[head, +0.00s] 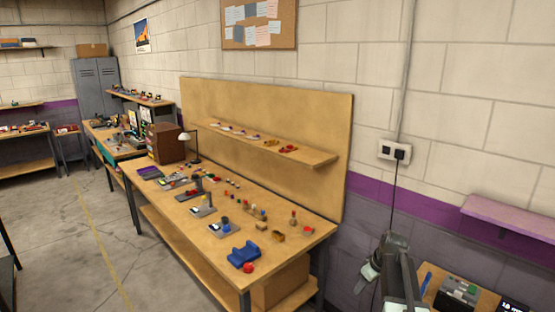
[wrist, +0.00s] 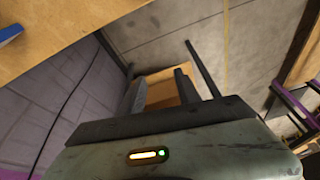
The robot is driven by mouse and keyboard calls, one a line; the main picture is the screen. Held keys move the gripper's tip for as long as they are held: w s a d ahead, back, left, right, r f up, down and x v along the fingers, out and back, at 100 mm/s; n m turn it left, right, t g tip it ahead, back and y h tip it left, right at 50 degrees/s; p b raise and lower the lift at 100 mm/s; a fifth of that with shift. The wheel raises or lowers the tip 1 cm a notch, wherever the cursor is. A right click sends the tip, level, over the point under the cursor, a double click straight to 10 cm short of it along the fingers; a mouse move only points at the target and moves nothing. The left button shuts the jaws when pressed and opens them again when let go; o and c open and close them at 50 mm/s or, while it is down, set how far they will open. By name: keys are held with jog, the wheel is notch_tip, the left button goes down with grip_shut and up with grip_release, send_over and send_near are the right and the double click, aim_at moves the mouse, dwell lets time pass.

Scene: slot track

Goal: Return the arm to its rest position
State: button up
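My arm (head: 398,268) shows at the lower right of the head view, beside the purple wall band. My gripper (head: 368,272) hangs at its left side, small and partly hidden by the arm. In the wrist view my gripper (wrist: 157,84) has two dark fingers standing apart, with nothing held between them. A cardboard box on the floor side of the scene shows behind the gap. The grey housing with a small orange and green light fills the bottom of that view.
A long wooden workbench (head: 285,222) with several small parts and a blue block (head: 243,254) stands left of my arm. A small table (head: 433,288) with a dark device is at the lower right. A purple shelf (head: 510,217) juts from the wall above it. The floor (head: 60,225) at left is open.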

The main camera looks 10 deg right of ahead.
jog(key=s+a+g, duration=0.1)
jog(key=s+a, duration=0.1)
jog(key=a, duration=0.8)
jog(key=s+a+g, duration=0.1)
jog(key=s+a, duration=0.1)
jog(key=a, duration=0.8)
jog(key=s+a+f+m+g+h, duration=0.1)
jog(key=s+a+m, duration=0.3)
jog(key=s, duration=0.6)
jog(key=shift+m+h, duration=0.3)
jog(key=shift+m, duration=0.4)
jog(key=shift+f, duration=0.1)
